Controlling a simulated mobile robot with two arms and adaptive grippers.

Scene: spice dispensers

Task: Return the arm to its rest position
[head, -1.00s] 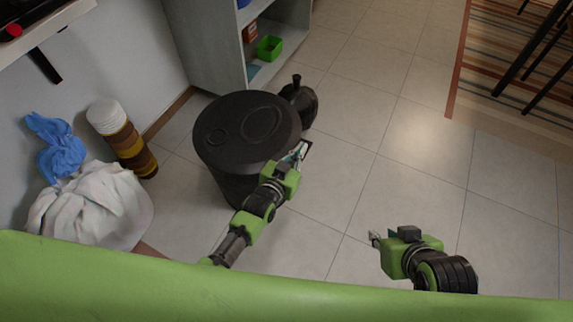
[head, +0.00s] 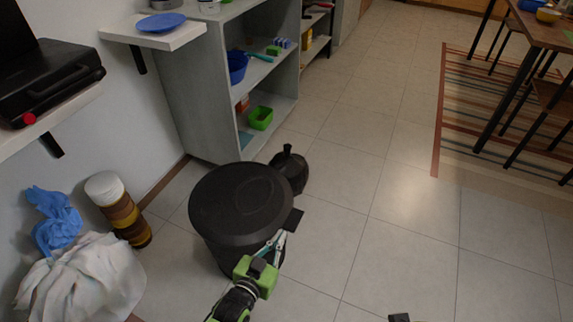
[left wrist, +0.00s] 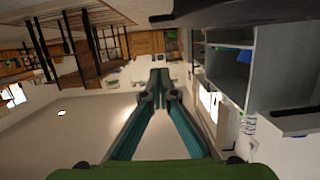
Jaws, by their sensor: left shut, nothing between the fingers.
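My left gripper (head: 272,243) shows at the lower middle of the head view, in front of the black bin's right side. Its fingers are together and hold nothing. In the left wrist view the two teal fingers (left wrist: 158,78) meet at their tips, with open room beyond them. Of my right arm only a small dark part (head: 399,317) shows at the bottom edge of the head view; its fingers are out of the picture.
A black lidded bin (head: 240,203) stands close by my left gripper, with a dark round pot (head: 290,172) behind it. A grey shelf (head: 200,95) stands at the back. White cloth (head: 80,280) lies at left.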

